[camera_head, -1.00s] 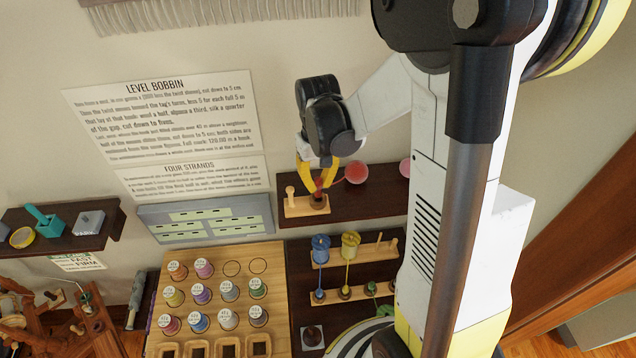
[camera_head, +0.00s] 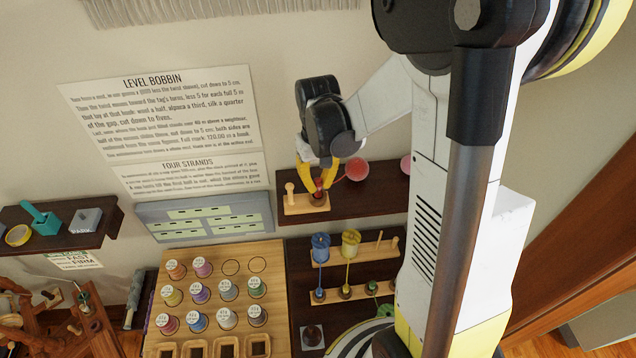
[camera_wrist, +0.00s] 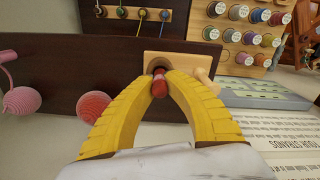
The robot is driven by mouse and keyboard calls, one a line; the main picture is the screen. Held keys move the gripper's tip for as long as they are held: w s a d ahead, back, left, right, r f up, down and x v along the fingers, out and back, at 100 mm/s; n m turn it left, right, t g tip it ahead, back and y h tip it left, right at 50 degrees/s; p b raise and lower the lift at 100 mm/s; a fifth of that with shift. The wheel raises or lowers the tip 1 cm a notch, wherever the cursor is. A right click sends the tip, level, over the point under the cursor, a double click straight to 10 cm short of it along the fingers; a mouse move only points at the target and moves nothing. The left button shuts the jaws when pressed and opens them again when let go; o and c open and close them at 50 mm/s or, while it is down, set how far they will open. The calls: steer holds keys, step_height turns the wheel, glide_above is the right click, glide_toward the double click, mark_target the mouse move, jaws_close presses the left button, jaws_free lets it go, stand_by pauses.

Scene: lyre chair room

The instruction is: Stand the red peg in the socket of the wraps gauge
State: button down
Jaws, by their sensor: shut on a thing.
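My gripper (camera_head: 319,184) has yellow fingers and is shut on the red peg (camera_wrist: 159,86), which also shows small in the head view (camera_head: 319,183). The wraps gauge seems to be the pale wooden block (camera_head: 304,204) on the dark wall shelf; a light wooden peg (camera_head: 290,189) stands at its left end. In the wrist view the fingers close around the peg in front of this block (camera_wrist: 180,60). The peg is at a dark round part at the block's right end. Whether its lower end is inside the socket I cannot tell, as the fingers and peg hide it.
A pink-red ball (camera_head: 357,169) lies on the dark shelf (camera_head: 375,203) just right of my gripper. Below are a rack with blue and yellow spools (camera_head: 350,240) and a board of thread spools (camera_head: 227,288). A grey drawer box (camera_head: 205,217) is to the left.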

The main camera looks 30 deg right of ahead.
mark_target(318, 180)
steer(key=shift+f+b, duration=0.7)
steer(key=shift+f, duration=0.1)
steer(key=c, duration=1.4)
jaws_free()
step_height(318, 180, up, 12)
steer(key=shift+r, duration=0.1)
